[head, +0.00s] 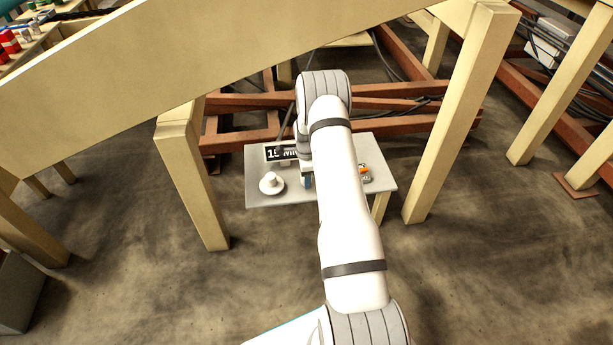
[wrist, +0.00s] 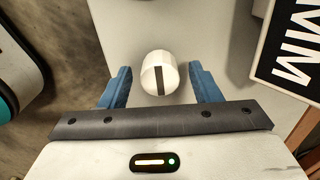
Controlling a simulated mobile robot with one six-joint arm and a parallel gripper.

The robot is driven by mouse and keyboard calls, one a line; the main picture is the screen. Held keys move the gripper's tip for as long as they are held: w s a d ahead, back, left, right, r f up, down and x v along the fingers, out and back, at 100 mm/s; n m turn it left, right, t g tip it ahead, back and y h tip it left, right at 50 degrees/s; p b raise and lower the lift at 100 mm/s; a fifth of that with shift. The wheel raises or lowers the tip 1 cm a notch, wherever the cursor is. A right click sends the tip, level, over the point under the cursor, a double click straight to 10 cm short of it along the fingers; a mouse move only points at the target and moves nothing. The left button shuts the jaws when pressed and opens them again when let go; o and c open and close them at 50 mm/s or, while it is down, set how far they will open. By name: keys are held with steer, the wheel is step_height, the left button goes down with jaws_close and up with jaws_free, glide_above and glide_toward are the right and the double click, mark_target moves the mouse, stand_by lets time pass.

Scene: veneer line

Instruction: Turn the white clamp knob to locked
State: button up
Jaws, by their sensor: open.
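In the wrist view a white rounded knob (wrist: 159,73) with a dark stripe stands between the two blue fingers of my gripper (wrist: 159,87). The stripe runs up and down the picture. The fingers are open, with a gap on each side of the knob. In the head view a blue finger of my gripper (head: 308,182) shows beside my arm, low over the grey table. A white round piece with a raised middle (head: 271,184) sits on the table to its left. I cannot tell whether it is the same knob. My arm hides part of the tabletop.
A dark sign with white lettering (wrist: 289,52) is close on the right in the wrist view. A small orange part (head: 363,170) lies on the grey table (head: 384,184) right of my arm. Wooden legs (head: 192,185) and a thick beam (head: 90,85) frame the space.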

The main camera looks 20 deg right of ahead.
step_height(320, 180, up, 7)
steer(key=shift+r+p, duration=0.1)
steer(key=shift+p, duration=1.1)
